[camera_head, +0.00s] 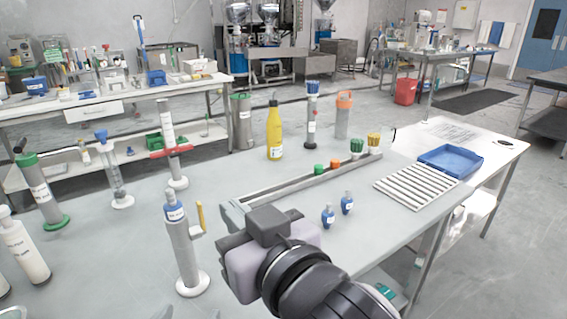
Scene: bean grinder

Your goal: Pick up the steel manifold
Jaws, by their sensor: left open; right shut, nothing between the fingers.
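A long grey metal bar (290,186), which looks like the steel manifold, lies on the grey bench. It runs from near the middle toward the back right, with a green and an orange knob along it and taller green and yellow ribbed caps at its far end. My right gripper (231,243) reaches in from the bottom right, in front of the bar's near end, with its body hiding part of the bench. It is shut and holds nothing visible. I cannot tell the exact gap between it and the bar.
A steel cylinder with a blue top (181,245) stands just left of my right gripper. Two small blue bottles (328,217) stand before the bar. A yellow bottle (275,133) stands behind it. A white slatted rack (416,185) and blue tray (451,161) lie right.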

